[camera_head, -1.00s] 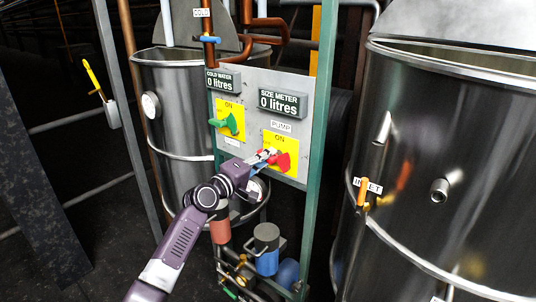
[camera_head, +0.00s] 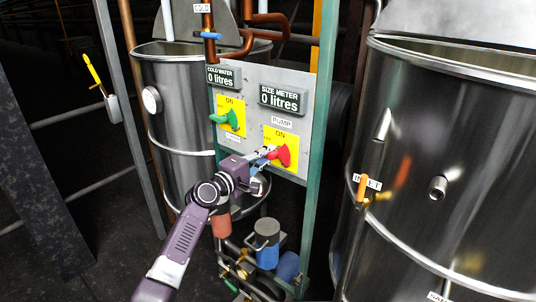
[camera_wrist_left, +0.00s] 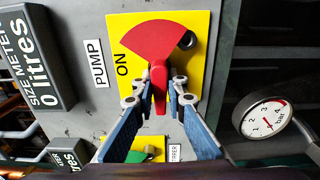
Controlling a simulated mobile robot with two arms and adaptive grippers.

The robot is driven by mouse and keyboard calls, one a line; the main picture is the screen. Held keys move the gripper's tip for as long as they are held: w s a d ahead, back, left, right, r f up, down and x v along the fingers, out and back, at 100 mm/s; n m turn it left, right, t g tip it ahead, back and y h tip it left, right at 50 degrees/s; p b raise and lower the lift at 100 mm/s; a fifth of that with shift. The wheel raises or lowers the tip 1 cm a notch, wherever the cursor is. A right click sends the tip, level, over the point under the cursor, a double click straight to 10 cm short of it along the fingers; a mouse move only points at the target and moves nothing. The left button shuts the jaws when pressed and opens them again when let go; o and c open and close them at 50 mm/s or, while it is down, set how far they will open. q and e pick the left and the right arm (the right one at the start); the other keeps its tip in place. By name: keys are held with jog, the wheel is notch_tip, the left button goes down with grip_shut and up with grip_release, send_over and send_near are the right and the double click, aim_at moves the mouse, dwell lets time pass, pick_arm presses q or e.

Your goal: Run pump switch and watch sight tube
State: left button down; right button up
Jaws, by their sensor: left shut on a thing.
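The red pump switch (camera_head: 284,155) sits on a yellow plate marked ON, under the PUMP label, on the grey control panel (camera_head: 244,72). My left gripper (camera_head: 266,153) reaches it from the lower left. In the left wrist view, the two fingers of the left gripper (camera_wrist_left: 165,92) are shut on the handle of the red pump switch (camera_wrist_left: 160,42), one finger on each side. The size meter (camera_head: 283,99) reads 0 litres. I cannot clearly make out a sight tube. My right gripper is not in view.
A green switch (camera_head: 230,118) is left of the pump switch, below the cold water meter (camera_head: 223,77), which reads 0 litres. Steel tanks stand behind (camera_head: 178,105) and at right (camera_head: 460,130). A pressure gauge (camera_wrist_left: 265,117) is beside the panel. Green posts (camera_head: 323,90) flank it.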

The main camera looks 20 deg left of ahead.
pick_arm(q)
jog(key=c, duration=1.9)
grip_release()
jog(key=shift+c, duration=0.2)
jog(key=shift+s+a, duration=0.1)
jog(key=v, duration=1.1)
jog(key=shift+s, duration=0.4)
jog(key=shift+a, duration=0.1)
